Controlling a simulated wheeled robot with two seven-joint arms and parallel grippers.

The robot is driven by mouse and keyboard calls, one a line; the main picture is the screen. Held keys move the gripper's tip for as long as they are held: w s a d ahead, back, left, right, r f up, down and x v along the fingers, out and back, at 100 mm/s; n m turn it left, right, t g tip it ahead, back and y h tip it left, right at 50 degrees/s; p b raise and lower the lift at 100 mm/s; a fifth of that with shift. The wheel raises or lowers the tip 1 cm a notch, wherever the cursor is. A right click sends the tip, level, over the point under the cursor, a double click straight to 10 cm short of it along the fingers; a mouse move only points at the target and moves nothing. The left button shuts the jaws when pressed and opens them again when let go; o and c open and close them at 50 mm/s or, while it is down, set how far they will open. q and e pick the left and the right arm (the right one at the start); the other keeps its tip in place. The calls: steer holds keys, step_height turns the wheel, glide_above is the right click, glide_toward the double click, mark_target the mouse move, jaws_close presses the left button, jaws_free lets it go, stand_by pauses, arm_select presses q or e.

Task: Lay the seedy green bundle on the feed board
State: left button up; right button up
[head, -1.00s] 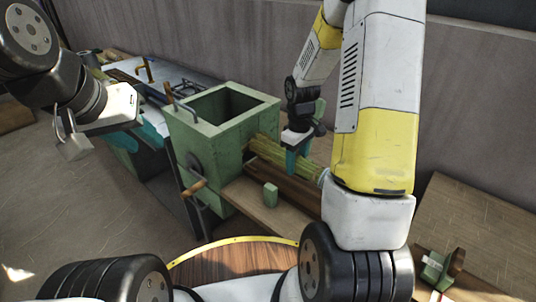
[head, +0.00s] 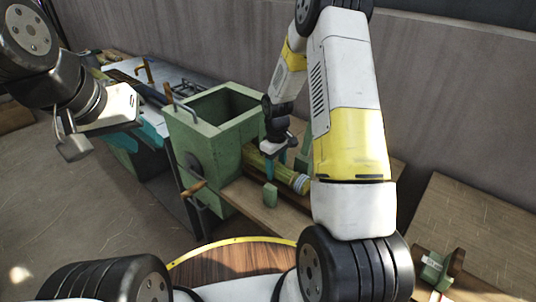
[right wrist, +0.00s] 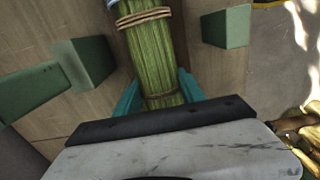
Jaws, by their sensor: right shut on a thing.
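The seedy green bundle (head: 285,175), bound with twine, lies lengthwise with one end towards the green box (head: 222,112) and a pale banded end to the right. My right gripper (head: 277,160) is shut on it from above; in the right wrist view the teal fingers stand either side of the bundle (right wrist: 155,60). The bundle is low over the wooden feed board (head: 238,198), between green posts (head: 270,195). I cannot tell whether it touches the board. My left gripper (head: 150,138) is at the left, far from the bundle; its jaw opening is unclear.
The green box has a side crank with a wooden handle (head: 193,188). A metal-topped bench (head: 140,72) with tools stands behind it. A wooden panel (head: 480,215) is at the right.

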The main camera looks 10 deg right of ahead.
mark_target(276, 163)
steer(key=shift+f, duration=0.1)
steer(key=o, duration=1.4)
steer(key=shift+c, duration=0.2)
steer(key=s+r+m+t, duration=0.1)
steer(key=s+r, duration=0.3)
steer(key=r, duration=0.9)
steer(key=s+r+m+t, duration=0.2)
steer(key=s+r, duration=0.3)
steer(key=r, duration=0.8)
steer(key=s+a+r+m+t+y, duration=0.1)
steer(key=s+r+m, duration=0.1)
steer(key=s, duration=0.5)
steer(key=s+a+r+m+t+y, duration=0.1)
steer(key=s+r, duration=0.3)
steer(key=s, duration=0.4)
steer(key=shift+r+m+t, duration=0.4)
steer(key=shift+m+t, duration=0.1)
steer(key=shift+t, duration=0.2)
steer(key=shift+s+a, duration=0.1)
